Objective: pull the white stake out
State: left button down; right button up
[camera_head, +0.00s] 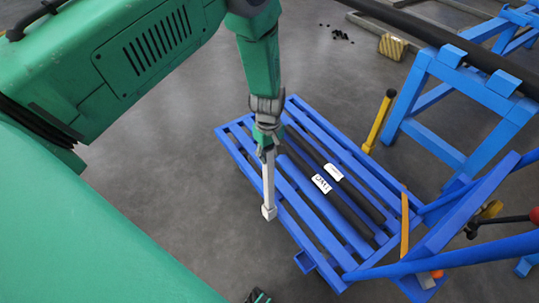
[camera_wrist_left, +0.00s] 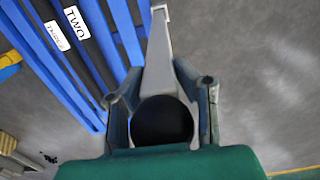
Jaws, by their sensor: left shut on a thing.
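The white stake (camera_head: 268,185) is a light, slim bar at the left long side of the blue slatted cart (camera_head: 296,213). Its lower end has a wider block. My left gripper (camera_head: 267,142) is above the cart's edge and shut on the upper end of the stake. In the left wrist view the stake (camera_wrist_left: 158,55) runs away from between the fingers of the left gripper (camera_wrist_left: 160,95). I cannot tell whether its lower end sits in a socket or hangs free. A small dark and green piece at the bottom edge may be my right gripper (camera_head: 258,297).
Two dark bars with white labels lie on the cart, one label (camera_head: 321,184) reading TWO. A yellow post (camera_head: 379,120) stands at the cart's far side. Blue trestles (camera_head: 450,105) carry a long dark pipe (camera_head: 440,38) at upper right. The floor left of the cart is clear.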

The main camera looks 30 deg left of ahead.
pick_arm(q)
jog(key=shift+a+r+p, duration=0.1)
jog(key=shift+r+p, duration=0.2)
jog(key=shift+r, duration=0.25)
jog(key=shift+d+r+p, duration=0.25)
jog(key=shift+r+p, duration=0.4)
jog(key=shift+r, duration=0.25)
jog(key=shift+a+r+p, duration=0.15)
jog(key=shift+r+p, duration=0.65)
jog(key=shift+r, duration=0.2)
